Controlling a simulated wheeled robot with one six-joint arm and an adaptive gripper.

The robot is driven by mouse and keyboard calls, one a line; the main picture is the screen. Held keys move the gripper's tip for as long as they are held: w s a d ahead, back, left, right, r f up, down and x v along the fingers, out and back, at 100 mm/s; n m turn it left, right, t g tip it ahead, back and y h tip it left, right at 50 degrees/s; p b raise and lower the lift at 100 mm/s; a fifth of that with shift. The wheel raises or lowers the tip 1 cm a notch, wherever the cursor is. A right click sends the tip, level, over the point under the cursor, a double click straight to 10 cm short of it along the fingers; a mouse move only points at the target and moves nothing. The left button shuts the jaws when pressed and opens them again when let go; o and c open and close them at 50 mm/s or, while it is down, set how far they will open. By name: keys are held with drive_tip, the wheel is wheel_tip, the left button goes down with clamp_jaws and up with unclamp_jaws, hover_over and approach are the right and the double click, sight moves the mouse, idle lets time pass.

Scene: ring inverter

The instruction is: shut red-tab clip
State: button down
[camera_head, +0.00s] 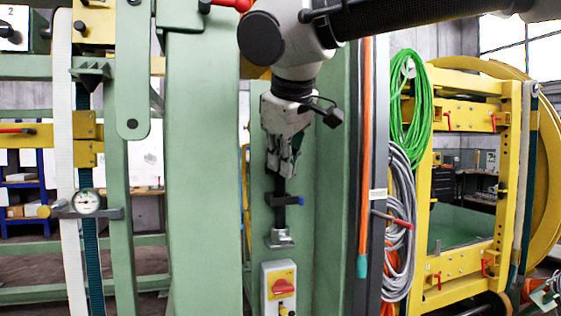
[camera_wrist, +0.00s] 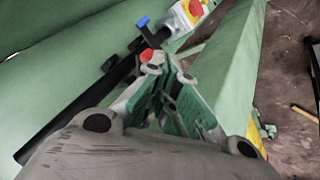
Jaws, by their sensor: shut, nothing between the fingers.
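My gripper (camera_head: 283,165) points down at a black upright bar (camera_head: 281,214) on the green column. Its fingers are together and empty. In the wrist view, a red tab (camera_wrist: 146,56) shows right at the tips of my gripper (camera_wrist: 152,68); I cannot tell whether they touch. The clip body under this tab is mostly hidden by the fingers. In the head view this tab is hidden behind the gripper. A blue-tab clip (camera_head: 291,200) sits lower on the bar; its blue tab also shows in the wrist view (camera_wrist: 142,22).
A box with a red rotary switch (camera_head: 282,288) is below the bar. Green column walls (camera_head: 335,200) flank the bar closely. Green and grey cable coils (camera_head: 398,200) hang at the right. A yellow frame (camera_head: 512,170) with several red tabs stands further right.

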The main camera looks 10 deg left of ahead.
drive_tip(key=shift+w+d, duration=0.15)
drive_tip(key=shift+d, duration=0.05)
drive_tip(key=w+d+n+y, duration=0.1)
drive_tip(key=w+d+n, duration=0.1)
drive_tip(key=w, duration=0.3)
drive_tip(key=shift+w+d+g, duration=0.3)
drive_tip(key=shift+d, duration=0.3)
idle(0.4)
drive_tip(key=shift+a, duration=0.1)
idle(0.4)
